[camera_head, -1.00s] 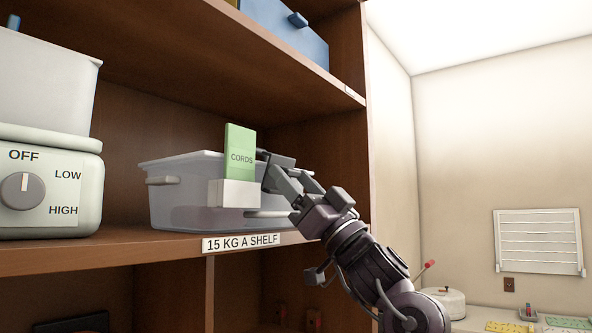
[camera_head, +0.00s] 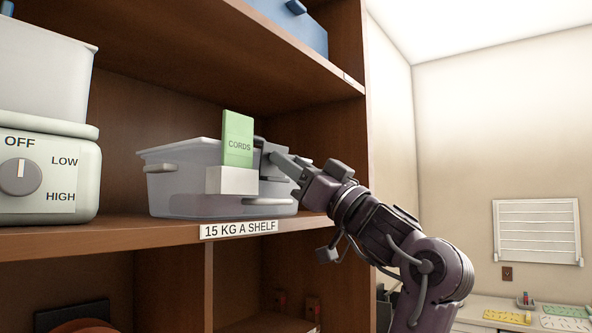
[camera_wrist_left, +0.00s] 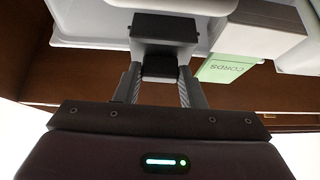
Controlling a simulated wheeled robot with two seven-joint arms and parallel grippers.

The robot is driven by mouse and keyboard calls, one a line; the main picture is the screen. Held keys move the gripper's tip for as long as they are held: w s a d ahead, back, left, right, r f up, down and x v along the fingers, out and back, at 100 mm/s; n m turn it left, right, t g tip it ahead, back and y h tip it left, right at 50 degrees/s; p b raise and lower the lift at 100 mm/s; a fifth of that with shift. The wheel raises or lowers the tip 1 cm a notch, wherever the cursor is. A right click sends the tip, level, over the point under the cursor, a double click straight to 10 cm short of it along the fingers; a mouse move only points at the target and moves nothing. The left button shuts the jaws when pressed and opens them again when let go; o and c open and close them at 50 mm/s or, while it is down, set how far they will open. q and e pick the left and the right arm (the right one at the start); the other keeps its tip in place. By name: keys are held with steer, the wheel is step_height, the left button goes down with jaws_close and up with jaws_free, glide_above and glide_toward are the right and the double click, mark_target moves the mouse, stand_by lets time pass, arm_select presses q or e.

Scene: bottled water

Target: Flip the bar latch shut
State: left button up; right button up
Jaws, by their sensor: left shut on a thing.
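My left gripper (camera_head: 270,160) is at the right end of a grey translucent tub (camera_head: 170,195) on the shelf, just right of an upright green card marked CORDS (camera_head: 238,140). The left wrist view shows its grey fingers closed in on a dark block (camera_wrist_left: 158,67), with a wider dark plate (camera_wrist_left: 165,27) beyond it, close to the tub's pale rim. The gripper is shut on this dark piece. I cannot tell whether it is the bar latch; no other part is clearly a latch. My right gripper is not in view.
The tub stands on a brown shelf (camera_head: 120,232) labelled 15 KG A SHELF (camera_head: 239,230). A pale appliance with a dial (camera_head: 45,180) stands to the left. A blue box (camera_head: 285,28) is on the shelf above. Free room lies right of the cabinet.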

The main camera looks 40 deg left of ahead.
arm_select(q)
steer(key=shift+a+r+h, duration=0.2)
steer(key=shift+r+h, duration=0.05)
steer(key=shift+h, duration=0.75)
steer(key=o, duration=1)
steer(key=s+b+v, duration=0.1)
steer(key=b+v, duration=0.3)
steer(key=v, duration=0.3)
steer(key=shift+w+d+f, duration=0.2)
steer(key=shift+w+d, duration=0.25)
steer(key=shift+w, duration=0.05)
